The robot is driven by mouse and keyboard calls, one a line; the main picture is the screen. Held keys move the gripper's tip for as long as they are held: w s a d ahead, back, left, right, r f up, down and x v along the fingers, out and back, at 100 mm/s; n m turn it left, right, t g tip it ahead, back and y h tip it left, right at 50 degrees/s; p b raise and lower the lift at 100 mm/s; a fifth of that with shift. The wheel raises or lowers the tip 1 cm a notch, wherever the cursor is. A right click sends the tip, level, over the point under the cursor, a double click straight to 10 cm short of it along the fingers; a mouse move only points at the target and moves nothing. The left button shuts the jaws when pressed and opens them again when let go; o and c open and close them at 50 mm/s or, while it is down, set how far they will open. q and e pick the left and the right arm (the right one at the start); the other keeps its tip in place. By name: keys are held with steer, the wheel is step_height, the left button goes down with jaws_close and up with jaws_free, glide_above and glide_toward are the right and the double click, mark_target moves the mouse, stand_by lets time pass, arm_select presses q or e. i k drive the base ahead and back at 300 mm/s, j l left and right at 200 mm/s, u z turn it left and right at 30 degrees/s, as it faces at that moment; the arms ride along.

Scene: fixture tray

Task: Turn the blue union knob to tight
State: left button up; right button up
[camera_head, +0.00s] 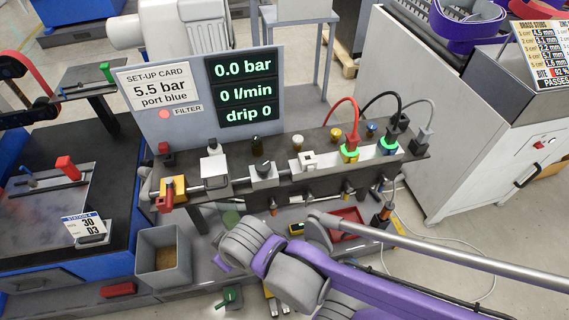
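A dark bench rail (235,190) carries a row of fittings across the middle. Near its right end a blue fitting (387,149) sits beneath a green ring. Beside it a red-and-yellow fitting (350,157) has a green ring and a red hose. A small blue-topped port (371,127) stands just behind. I cannot tell from this view which blue part is the union knob, or how tight it is. A purple and grey arm of mine comes in from the lower right, in front of the rail. I can make out no gripper fingers.
A display board (246,88) behind the rail reads 0.0 bar, 0 l/min and drip 0. Its set-up card (158,89) says 5.5 bar, port blue. A grey bin (163,258) stands front left. A white cabinet (440,130) is at right. Black and grey cables arch over the right end.

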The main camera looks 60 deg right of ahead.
mark_target(372, 127)
steer(key=z, duration=1.9)
steer(key=k+l, duration=0.35)
steer(key=l, duration=0.15)
steer(key=l+u, duration=0.25)
steer(key=l, duration=0.8)
steer(key=k, duration=0.05)
